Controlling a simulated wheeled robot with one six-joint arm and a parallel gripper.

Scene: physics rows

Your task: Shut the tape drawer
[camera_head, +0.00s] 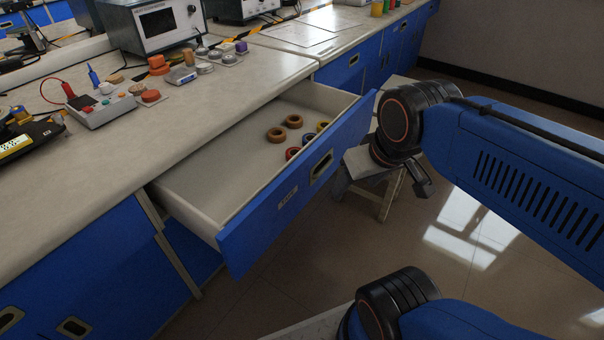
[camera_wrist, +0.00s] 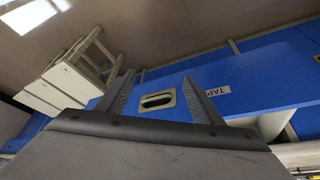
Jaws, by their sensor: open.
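The tape drawer (camera_head: 262,212) is pulled well out from the bench in the head view. It has a blue front, a recessed handle and a small label, and holds several coloured tape rolls (camera_head: 277,134). In the wrist view, the drawer front (camera_wrist: 255,72) shows upside down, with part of the label (camera_wrist: 208,92) legible as "TAP" and the handle (camera_wrist: 158,101) between my fingers. My gripper (camera_wrist: 162,84) is open and empty, facing the drawer front. Whether the fingers touch the front cannot be told. In the head view, my fingertips cannot be made out clearly.
The bench top (camera_head: 150,132) carries a boxed instrument (camera_head: 160,24), a small control box (camera_head: 100,107) and several small parts. A wooden stool (camera_head: 385,195) stands beyond the drawer, close to my wrist. The tiled floor (camera_head: 290,270) in front of the drawer looks clear.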

